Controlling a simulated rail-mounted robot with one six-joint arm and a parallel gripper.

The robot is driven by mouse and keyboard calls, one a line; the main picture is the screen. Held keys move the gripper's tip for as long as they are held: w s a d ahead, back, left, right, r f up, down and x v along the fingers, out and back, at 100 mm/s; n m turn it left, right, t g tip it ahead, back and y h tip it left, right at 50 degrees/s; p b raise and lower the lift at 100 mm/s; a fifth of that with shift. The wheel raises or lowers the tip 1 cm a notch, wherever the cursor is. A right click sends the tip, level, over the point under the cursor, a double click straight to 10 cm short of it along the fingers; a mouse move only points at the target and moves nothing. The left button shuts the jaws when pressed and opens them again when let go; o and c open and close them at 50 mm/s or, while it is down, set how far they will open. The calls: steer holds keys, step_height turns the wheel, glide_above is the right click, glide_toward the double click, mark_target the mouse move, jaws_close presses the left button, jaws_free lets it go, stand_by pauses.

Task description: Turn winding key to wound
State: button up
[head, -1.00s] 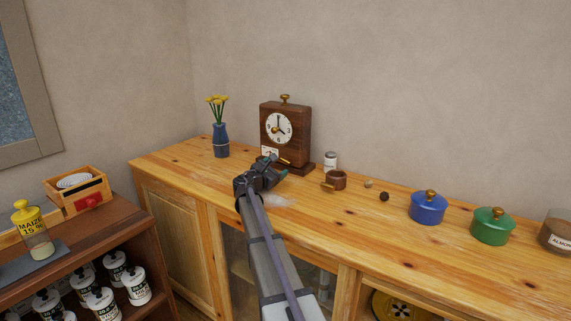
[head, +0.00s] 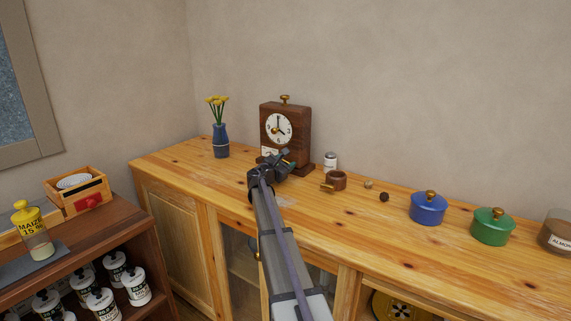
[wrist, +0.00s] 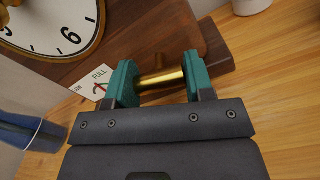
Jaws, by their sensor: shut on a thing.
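A dark brown wooden clock (head: 299,125) with a white dial stands upright at the back of the wooden counter. In the wrist view, a brass winding key (wrist: 160,79) sticks out low on the clock's front. My gripper (wrist: 158,72) has its two teal fingers on either side of the key's brass bar, shut on it. A small white card (wrist: 97,79) marked "FULL", with a red mark, sits left of the key, partly hidden by the left finger. In the head view my gripper (head: 281,160) is in front of the clock's base and hides the key.
A blue vase (head: 220,142) with yellow flowers stands left of the clock. A small white jar (head: 330,160) and a brown cup (head: 336,180) stand close on the right. Blue (head: 428,208) and green (head: 492,227) lidded pots are further right.

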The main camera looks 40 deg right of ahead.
steer(key=shift+c, duration=0.8)
steer(key=shift+m, duration=0.4)
steer(key=m, duration=0.3)
steer(key=shift+m, duration=0.3)
steer(key=m, duration=0.3)
steer(key=shift+m, duration=0.3)
steer(key=m, duration=0.3)
steer(key=shift+m, duration=0.3)
steer(key=shift+r+m, duration=0.1)
steer(key=shift+m, duration=1.8)
